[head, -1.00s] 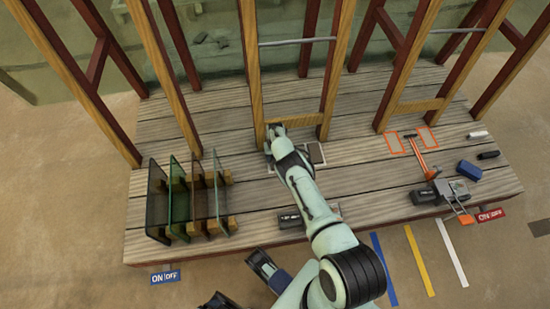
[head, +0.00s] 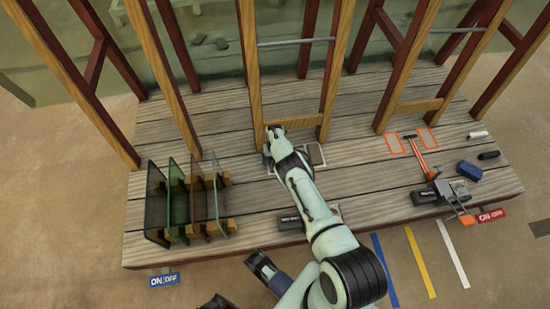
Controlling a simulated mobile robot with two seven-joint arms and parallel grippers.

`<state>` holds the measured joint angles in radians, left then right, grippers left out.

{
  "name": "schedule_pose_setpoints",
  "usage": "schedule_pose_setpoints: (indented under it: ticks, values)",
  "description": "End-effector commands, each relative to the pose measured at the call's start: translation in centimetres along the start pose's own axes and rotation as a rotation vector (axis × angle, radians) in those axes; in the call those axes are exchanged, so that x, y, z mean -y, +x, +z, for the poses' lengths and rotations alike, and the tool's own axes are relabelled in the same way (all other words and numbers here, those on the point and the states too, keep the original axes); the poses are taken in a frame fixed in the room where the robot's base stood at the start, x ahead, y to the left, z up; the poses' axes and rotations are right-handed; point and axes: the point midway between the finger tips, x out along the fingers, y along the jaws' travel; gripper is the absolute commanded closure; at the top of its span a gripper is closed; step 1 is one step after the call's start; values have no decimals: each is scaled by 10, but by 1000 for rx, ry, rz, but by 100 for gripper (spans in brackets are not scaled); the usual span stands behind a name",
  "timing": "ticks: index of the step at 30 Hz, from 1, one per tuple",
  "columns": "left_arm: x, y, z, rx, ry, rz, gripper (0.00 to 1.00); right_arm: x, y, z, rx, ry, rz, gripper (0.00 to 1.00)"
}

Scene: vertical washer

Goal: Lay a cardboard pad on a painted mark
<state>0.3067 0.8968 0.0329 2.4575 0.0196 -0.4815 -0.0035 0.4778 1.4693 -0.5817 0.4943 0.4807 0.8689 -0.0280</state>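My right arm reaches from the bottom to the bay behind the deck's middle, and its gripper (head: 273,134) is down at the deck by the wooden rail. Its fingertips are too small and covered to tell open from shut. A brownish pad-like rectangle (head: 317,154) with a pale border lies on the deck just right of it. A pale patch beside the gripper's left is mostly hidden by the arm. Two orange painted outlines (head: 394,144) (head: 427,138) lie on the deck to the right. My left gripper (head: 240,284) is partly in view at the bottom edge, its finger opening unclear.
Upright glass panes (head: 180,205) stand in a rack at left. Wooden posts (head: 250,60) rise along the back. An orange-handled tool (head: 422,158), a blue block (head: 469,170) and a clamp-like device (head: 453,196) lie at right. A dark box (head: 290,220) sits at the front edge.

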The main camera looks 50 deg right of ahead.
Motion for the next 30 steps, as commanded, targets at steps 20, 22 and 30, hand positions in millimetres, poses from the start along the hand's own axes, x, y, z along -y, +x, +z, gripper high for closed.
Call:
schedule_pose_setpoints:
  ticks: [20,22,30]
  values:
    - [-10,-44,43,125,4,-5,18,1,-117,-1,-2,0,-2,13]
    - [-10,-45,43,127,4,-6,18,1,-125,-1,-1,0,-1,13]
    - [-10,-46,44,129,4,-6,18,0,-134,0,1,-1,0,13]
